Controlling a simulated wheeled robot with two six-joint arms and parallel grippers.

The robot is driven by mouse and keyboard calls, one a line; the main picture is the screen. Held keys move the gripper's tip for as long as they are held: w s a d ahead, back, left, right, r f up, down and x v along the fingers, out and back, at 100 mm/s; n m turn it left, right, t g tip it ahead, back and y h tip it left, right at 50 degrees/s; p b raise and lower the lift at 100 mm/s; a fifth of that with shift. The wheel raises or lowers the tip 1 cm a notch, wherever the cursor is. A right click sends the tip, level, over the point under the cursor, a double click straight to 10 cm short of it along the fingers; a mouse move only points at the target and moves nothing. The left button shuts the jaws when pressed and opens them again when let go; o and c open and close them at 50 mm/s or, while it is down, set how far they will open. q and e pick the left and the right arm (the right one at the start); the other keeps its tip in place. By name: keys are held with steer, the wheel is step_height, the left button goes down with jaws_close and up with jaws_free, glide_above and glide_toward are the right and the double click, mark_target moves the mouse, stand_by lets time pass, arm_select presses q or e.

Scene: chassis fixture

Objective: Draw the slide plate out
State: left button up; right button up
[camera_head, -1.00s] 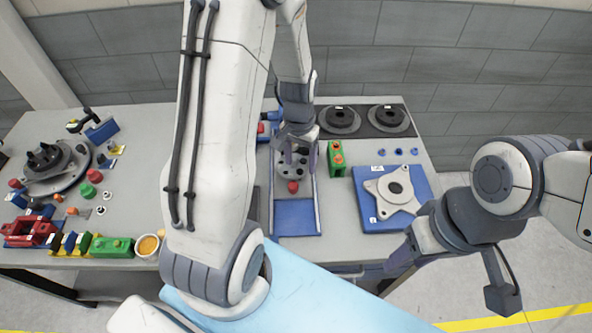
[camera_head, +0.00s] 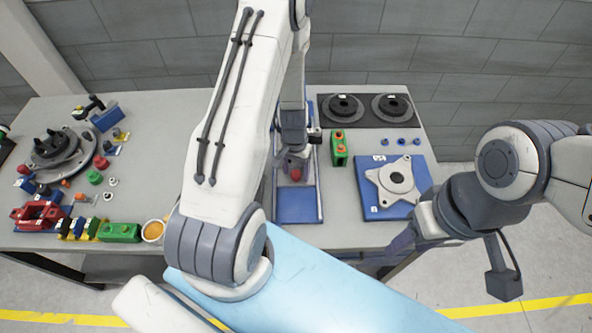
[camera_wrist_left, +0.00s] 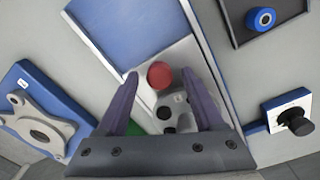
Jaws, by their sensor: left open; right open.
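The slide plate (camera_wrist_left: 172,108) is a light grey plate with dark holes and a red knob (camera_wrist_left: 159,75) at one end. It lies in a blue-based track with pale rails (camera_head: 297,204), with bare blue on the knob side. In the head view the red knob (camera_head: 295,174) shows just below my left gripper (camera_head: 293,160), and my arm hides most of the plate. My left gripper is open, its fingers on either side of the knob in the left wrist view; contact cannot be told. My right gripper (camera_head: 398,246) is open and empty by the table's front edge.
A blue plate with a grey flanged part (camera_head: 398,179) lies right of the track. A green block (camera_head: 339,148) stands close beside it. Black round fixtures (camera_head: 343,106) are at the back. Several coloured parts and a grey round fixture (camera_head: 57,148) fill the left side.

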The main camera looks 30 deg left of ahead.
arm_select(q)
jaws_close()
stand_by(1.5)
